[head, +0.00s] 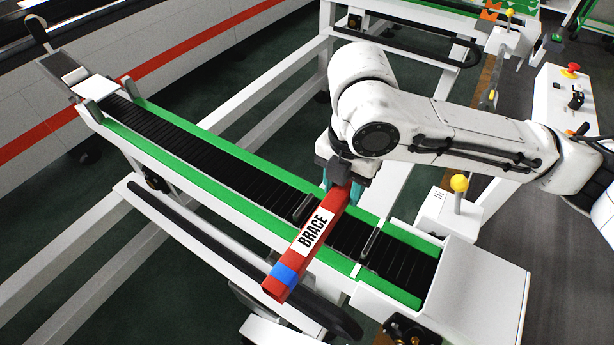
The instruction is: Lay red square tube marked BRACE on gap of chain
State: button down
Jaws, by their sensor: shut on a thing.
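The red square tube (333,208) has a white label reading BRACE and a blue band near its lower end. It lies crosswise over the black chain (210,150), its near end sticking out past the green rail. My gripper (343,187) is shut on the tube's far end, with teal fingertips on either side. Two raised dark bars stand on the chain, one left of the tube (303,208) and one right of it (371,243); the tube is over the space between them. I cannot tell whether the tube touches the chain or rails.
Green rails (160,155) border the chain. A white end housing (475,300) stands at the lower right, with a yellow-knobbed post (459,184) marked IN beside it. A control box with a red button (572,69) is at the right. White frame beams run behind the conveyor.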

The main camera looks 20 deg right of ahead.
jog(key=shift+w+a, duration=0.1)
jog(key=shift+a, duration=0.05)
jog(key=shift+f+b, duration=1)
jog(key=shift+f, duration=0.1)
notch_tip(320, 180, down, 8)
jog(key=b, duration=0.6)
jog(key=shift+r+b, duration=0.15)
jog(key=shift+b, duration=0.2)
jog(key=shift+f+b, duration=0.3)
jog(key=shift+f, duration=0.3)
dwell(0.6)
jog(key=c, duration=0.5)
grip_release()
notch_tip(320, 180, up, 11)
jog(key=shift+f, duration=0.1)
dwell(0.6)
